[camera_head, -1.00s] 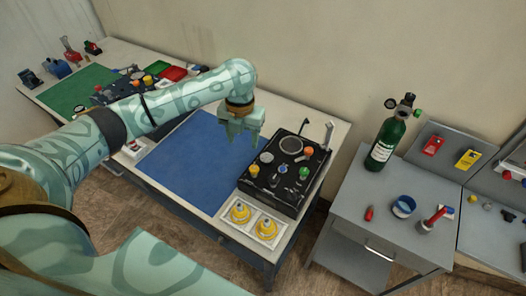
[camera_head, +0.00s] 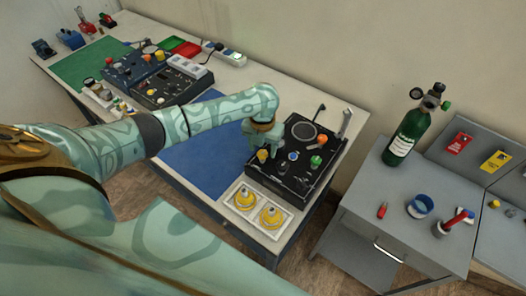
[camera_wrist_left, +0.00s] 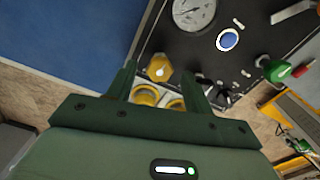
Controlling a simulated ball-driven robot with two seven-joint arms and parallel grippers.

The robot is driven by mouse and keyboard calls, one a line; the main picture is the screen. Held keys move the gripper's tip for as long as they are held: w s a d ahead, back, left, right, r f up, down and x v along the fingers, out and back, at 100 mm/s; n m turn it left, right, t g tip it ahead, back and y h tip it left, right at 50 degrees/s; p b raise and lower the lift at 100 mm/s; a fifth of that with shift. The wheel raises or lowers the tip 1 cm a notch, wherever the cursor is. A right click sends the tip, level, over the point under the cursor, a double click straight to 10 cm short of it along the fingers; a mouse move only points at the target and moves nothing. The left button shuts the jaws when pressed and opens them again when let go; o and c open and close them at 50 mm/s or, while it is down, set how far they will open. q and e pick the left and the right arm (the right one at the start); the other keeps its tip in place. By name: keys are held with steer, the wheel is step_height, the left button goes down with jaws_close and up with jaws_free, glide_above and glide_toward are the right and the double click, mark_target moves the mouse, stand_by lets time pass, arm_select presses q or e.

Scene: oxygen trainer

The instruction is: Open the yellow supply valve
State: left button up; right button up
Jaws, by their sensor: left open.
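The yellow supply valve (camera_head: 262,156) is a small yellow knob on the left part of the black panel (camera_head: 318,172). In the left wrist view the yellow knob (camera_wrist_left: 159,69) lies between the two finger tips. My left gripper (camera_head: 262,147) is just above it, pointing down with the fingers apart; it also shows in the left wrist view (camera_wrist_left: 160,74). Whether the fingers touch the knob cannot be told. My right gripper is in neither view.
Two yellow dials (camera_head: 271,217) sit in a white tray in front. A green bottle (camera_head: 407,135) stands on the grey cabinet at right. The blue mat (camera_head: 200,165) is bare.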

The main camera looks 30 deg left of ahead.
arm_select(q)
steer(key=shift+f, duration=0.7)
steer(key=c, duration=1)
steer(key=shift+r, duration=0.1)
